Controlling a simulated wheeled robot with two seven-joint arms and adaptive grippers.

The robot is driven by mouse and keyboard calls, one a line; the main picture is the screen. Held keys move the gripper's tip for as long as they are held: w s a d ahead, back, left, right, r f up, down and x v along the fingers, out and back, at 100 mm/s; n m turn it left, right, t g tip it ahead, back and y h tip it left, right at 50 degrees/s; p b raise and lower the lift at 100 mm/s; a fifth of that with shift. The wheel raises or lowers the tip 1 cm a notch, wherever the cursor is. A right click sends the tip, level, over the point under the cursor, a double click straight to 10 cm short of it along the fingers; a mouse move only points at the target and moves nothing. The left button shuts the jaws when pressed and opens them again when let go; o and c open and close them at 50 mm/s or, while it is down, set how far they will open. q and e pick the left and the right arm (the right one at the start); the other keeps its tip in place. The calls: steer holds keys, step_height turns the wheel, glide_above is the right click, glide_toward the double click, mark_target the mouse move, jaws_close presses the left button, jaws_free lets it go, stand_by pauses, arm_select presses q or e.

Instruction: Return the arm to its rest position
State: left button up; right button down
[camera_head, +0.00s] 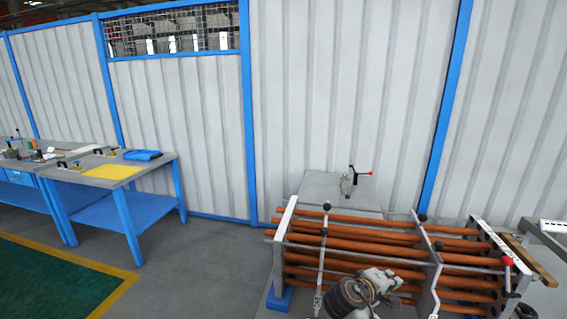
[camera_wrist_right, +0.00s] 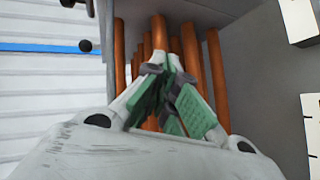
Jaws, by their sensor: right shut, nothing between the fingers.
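The shell has copper-coloured tubes (camera_head: 350,244) running between grey end plates (camera_head: 283,247). In the right wrist view, my right gripper (camera_wrist_right: 172,68) has its green-padded fingers brought together at the tips, with nothing between them. The copper tubes (camera_wrist_right: 158,32) lie beyond the fingertips. I cannot tell the gap between fingers and tubes. My left gripper is not in view.
A blue-legged workbench (camera_head: 120,172) with tools stands at the left. A clamp rod with a red knob (camera_head: 507,262) stands at the right. Grey floor (camera_head: 200,265) between is clear.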

steer(key=s+a+f+m+g+y, duration=0.1)
steer(key=s+a+f+y, duration=0.15)
steer(key=s+f, duration=0.35)
steer(key=s+a+f+g+y, duration=0.1)
steer(key=s+f+y, duration=0.3)
steer(key=s+f, duration=0.15)
steer(key=s+a+f+m+g+y, duration=0.1)
steer(key=s+a+y, duration=0.2)
steer(key=s, duration=0.4)
steer(key=s+a+f+m+g+y, duration=0.1)
steer(key=s+a+m+y, duration=0.1)
steer(key=s, duration=0.5)
step_height(320, 180, down, 34)
steer(key=s+g, duration=0.2)
steer(key=s, duration=0.1)
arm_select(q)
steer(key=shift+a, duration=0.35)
arm_select(e)
steer(key=s+d+f, duration=0.2)
steer(key=s+f, duration=0.7)
steer(key=s, duration=0.1)
steer(key=s+d+f, duration=0.3)
steer(key=s+f, duration=0.7)
steer(key=s, duration=0.1)
steer(key=shift+s+n+g, duration=0.15)
steer(key=shift+n+g, duration=0.15)
steer(key=shift+n, duration=0.1)
